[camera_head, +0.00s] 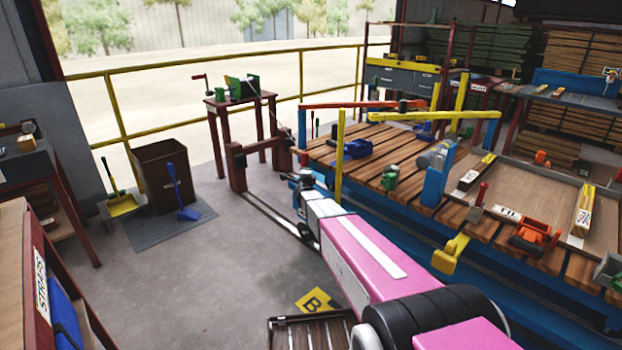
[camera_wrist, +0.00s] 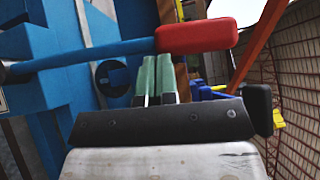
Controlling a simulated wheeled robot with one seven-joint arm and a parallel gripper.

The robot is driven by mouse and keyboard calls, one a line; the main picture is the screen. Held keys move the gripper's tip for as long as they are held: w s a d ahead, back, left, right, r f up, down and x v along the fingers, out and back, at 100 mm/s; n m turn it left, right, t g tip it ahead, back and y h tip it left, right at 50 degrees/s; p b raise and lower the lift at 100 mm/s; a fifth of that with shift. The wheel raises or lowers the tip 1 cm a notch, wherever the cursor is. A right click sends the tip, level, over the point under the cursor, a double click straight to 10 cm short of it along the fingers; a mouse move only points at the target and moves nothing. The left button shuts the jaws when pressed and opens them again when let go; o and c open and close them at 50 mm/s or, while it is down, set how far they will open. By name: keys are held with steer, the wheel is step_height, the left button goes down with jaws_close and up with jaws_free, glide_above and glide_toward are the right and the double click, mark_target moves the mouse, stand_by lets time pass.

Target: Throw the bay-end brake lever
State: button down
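A lever with a blue shaft and a red grip (camera_wrist: 196,36) crosses the upper part of the wrist view, from a dark end at the left to the red grip near the middle. It looks like the brake lever. My gripper (camera_wrist: 156,57) shows two green fingers side by side with hardly any gap. Their tips lie right at the lever's bar by the red grip; whether they touch cannot be told. Nothing shows between them. In the head view my gripper (camera_head: 304,181) is small, near the wagon bed's left end, and I cannot make out the lever there.
The slatted wooden bed (camera_head: 375,165) with blue frame stands right of my gripper, with a yellow post (camera_head: 339,155) close by. A red-brown winch stand (camera_head: 240,115) is behind. A brown bin (camera_head: 164,175) stands left. Grey floor (camera_head: 215,265) is clear between.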

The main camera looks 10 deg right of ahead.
steer(key=w+a, duration=0.7)
steer(key=w, duration=0.3)
steer(key=shift+w+a+f, duration=0.15)
steer(key=shift+a+f, duration=0.05)
steer(key=shift+a, duration=0.05)
steer(key=shift+d, duration=0.1)
stand_by(0.3)
steer(key=s+r, duration=0.4)
steer(key=s, duration=0.8)
steer(key=shift+s+r, duration=0.2)
steer(key=shift+r, duration=0.15)
